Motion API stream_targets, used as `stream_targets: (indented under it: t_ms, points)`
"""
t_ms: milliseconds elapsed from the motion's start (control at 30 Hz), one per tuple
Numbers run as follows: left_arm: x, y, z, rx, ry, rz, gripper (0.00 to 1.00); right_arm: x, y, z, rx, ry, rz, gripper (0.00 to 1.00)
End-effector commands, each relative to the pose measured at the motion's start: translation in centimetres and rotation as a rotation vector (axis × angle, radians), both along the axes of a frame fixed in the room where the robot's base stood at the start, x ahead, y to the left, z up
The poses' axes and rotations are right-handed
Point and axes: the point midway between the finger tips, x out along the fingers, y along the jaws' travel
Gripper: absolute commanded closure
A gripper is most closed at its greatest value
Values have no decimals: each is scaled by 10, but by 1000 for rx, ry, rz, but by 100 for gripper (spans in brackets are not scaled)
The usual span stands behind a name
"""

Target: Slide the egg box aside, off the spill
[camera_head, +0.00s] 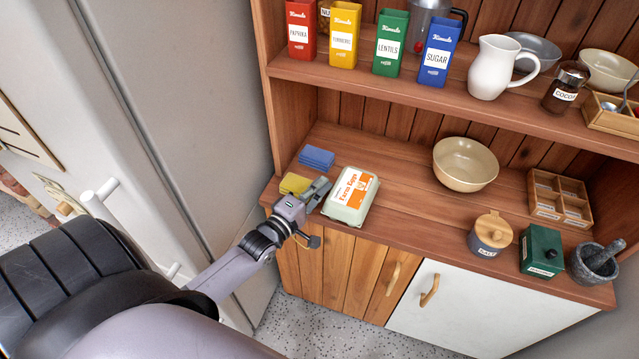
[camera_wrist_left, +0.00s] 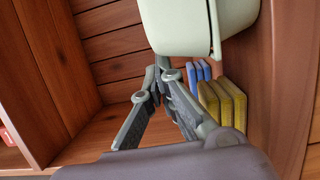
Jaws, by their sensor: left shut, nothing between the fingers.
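The egg box (camera_head: 350,196) is a pale green carton with a white and orange label reading "Farm Eggs". It sits on the counter of the wooden dresser, near the front edge. My left gripper (camera_head: 319,188) is shut and empty, low over the counter just left of the box. In the left wrist view the gripper tips (camera_wrist_left: 162,68) lie close by the pale side of the egg box (camera_wrist_left: 178,28); I cannot tell whether they touch it. No spill shows; anything under the box is hidden. My right gripper is not in view.
Yellow sponges (camera_head: 295,184) and blue sponges (camera_head: 317,157) lie left of the box, close to my gripper. A beige bowl (camera_head: 466,163) stands farther right, and a salt jar (camera_head: 489,234) at the front right. The counter between box and bowl is clear.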

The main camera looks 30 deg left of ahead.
Motion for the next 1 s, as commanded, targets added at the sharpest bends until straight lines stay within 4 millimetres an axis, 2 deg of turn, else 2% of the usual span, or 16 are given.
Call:
stream_targets:
  t_ms: [267,367,467,800,900,1000]
  points:
    - [0,-1,0,-1,0,0,100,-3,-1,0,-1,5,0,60]
    - [2,-10,1,-5,0,1,100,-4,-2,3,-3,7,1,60]
    - [6,-33,2,-11,1,1,100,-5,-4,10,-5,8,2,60]
    - [26,-130,0,-9,0,1,100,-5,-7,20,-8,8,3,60]
    - [29,-149,0,-6,0,1,100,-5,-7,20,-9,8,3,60]
    - [31,-160,0,-3,0,0,100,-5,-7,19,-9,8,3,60]
